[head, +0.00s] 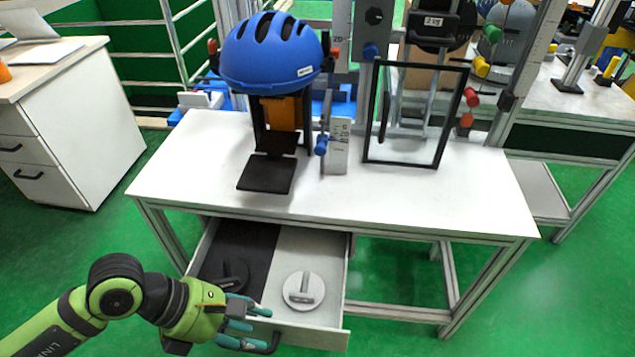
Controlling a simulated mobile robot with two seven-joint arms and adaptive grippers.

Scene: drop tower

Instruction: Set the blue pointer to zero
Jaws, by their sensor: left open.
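A blue knob (322,145) sits beside a small upright scale plate (337,150) on the white table. A second blue knob (370,52) is higher up, next to a tall ruled scale (342,30). I cannot tell which of these is the blue pointer, nor read where either stands against its marks. My left gripper (250,326) is open at the front of the pulled-out drawer, near its dark handle (270,346), well below and away from both knobs. I cannot tell whether its fingers touch the handle. My right gripper is out of view.
The drawer (315,337) stands open under the table (440,205), with a dark disc weight (232,277) and a light one (304,290) inside. A blue helmet (270,55) sits on a black stand. A black frame (405,163) stands right of the scale plate. The table's front right is clear.

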